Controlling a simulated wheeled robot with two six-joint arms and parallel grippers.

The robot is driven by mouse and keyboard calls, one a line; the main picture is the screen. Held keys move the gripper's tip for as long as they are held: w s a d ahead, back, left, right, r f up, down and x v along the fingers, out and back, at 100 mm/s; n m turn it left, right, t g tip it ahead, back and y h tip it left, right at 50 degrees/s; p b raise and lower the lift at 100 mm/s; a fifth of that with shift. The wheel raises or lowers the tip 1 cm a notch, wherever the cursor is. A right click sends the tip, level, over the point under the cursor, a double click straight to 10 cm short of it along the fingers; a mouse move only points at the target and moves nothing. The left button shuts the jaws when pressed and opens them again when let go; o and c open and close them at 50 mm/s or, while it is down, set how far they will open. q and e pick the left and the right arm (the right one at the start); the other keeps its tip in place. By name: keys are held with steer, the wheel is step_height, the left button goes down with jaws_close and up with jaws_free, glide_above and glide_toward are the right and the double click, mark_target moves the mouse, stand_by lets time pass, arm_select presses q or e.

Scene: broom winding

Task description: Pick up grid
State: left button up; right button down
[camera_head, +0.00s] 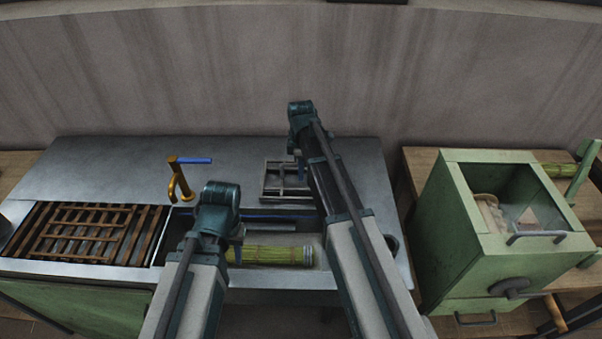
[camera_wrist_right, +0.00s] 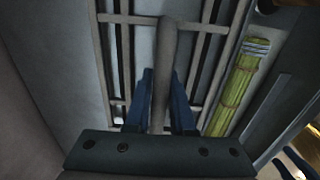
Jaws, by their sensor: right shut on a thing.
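A small grey metal grid (camera_head: 268,180) lies over the sink counter near the back edge of the basin. It fills the middle of the right wrist view (camera_wrist_right: 228,60). My right gripper (camera_head: 301,168) reaches down onto it, and its blue fingers (camera_wrist_right: 160,100) are shut on the grid's raised middle bar. My arm hides the grid's right side in the head view. My left gripper (camera_head: 236,252) is low over the basin, at the left end of a green straw bundle (camera_head: 270,256); its jaw gap is hidden by the wrist.
The bundle lies in the sink basin (camera_head: 300,277). A brown slatted rack (camera_head: 150,235) lies at left, beside a brass tap (camera_head: 180,185) with a blue lever. A green box machine (camera_head: 455,240) stands at right. The counter behind the tap is clear.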

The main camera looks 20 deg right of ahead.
step_height(320, 180, up, 10)
steer(key=p, duration=0.9)
steer(key=shift+p, duration=0.4)
arm_select(q)
step_height(320, 180, up, 10)
arm_select(e)
steer(key=shift+s, duration=0.1)
